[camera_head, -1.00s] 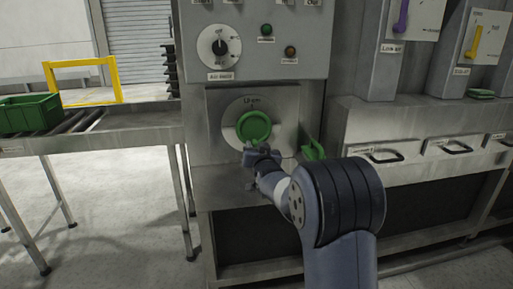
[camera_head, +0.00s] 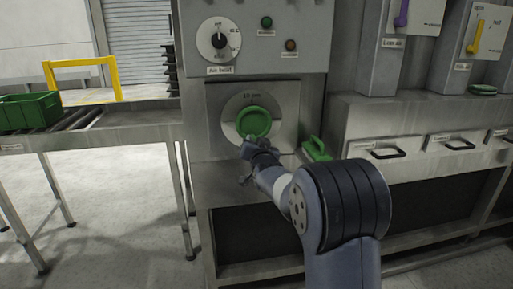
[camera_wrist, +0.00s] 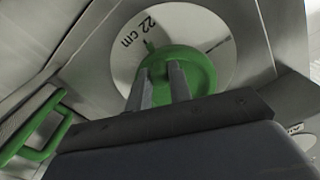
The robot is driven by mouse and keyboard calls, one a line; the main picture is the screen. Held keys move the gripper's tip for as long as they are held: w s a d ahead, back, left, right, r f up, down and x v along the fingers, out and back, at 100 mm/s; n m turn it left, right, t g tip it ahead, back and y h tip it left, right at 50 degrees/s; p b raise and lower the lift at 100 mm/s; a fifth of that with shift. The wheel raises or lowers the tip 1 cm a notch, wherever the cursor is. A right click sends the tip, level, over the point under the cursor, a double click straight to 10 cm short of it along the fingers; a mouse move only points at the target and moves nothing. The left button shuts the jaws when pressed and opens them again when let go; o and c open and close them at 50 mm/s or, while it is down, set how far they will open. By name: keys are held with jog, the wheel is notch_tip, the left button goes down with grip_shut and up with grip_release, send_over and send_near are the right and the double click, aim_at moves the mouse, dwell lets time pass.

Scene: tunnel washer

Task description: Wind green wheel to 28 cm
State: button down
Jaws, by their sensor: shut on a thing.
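The green wheel (camera_head: 253,122) sits at the middle of a round pale dial plate on the grey machine front. In the wrist view the green wheel (camera_wrist: 199,62) shows close up, and the plate behind it (camera_wrist: 222,30) reads "22 cm". My gripper (camera_head: 249,143) is at the lower edge of the wheel. In the wrist view its two fingers (camera_wrist: 160,78) are shut on the wheel's rim, which partly hides the rim between them.
A green handle (camera_head: 316,150) stands out right of the wheel; it also shows in the wrist view (camera_wrist: 38,130). Above is a panel with a black rotary knob (camera_head: 219,41). Left is a roller conveyor with a green crate (camera_head: 30,111). Drawers with black handles (camera_head: 388,153) are at right.

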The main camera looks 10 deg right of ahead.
aim_at(244, 133)
jog(key=m+b, duration=0.1)
jog(key=a+m+b, duration=0.1)
jog(key=m+b, duration=0.1)
jog(key=a+m+b, duration=0.1)
jog(key=m, duration=0.1)
jog(key=shift+a+r, duration=0.1)
jog(key=shift+r, duration=0.25)
jog(key=shift+a+r+m+b, duration=0.25)
jog(key=shift+m+b, duration=0.2)
jog(key=shift+m, duration=0.35)
jog(key=shift+r, duration=0.15)
jog(key=c, duration=1.3)
grip_release()
jog(key=shift+s, duration=0.1)
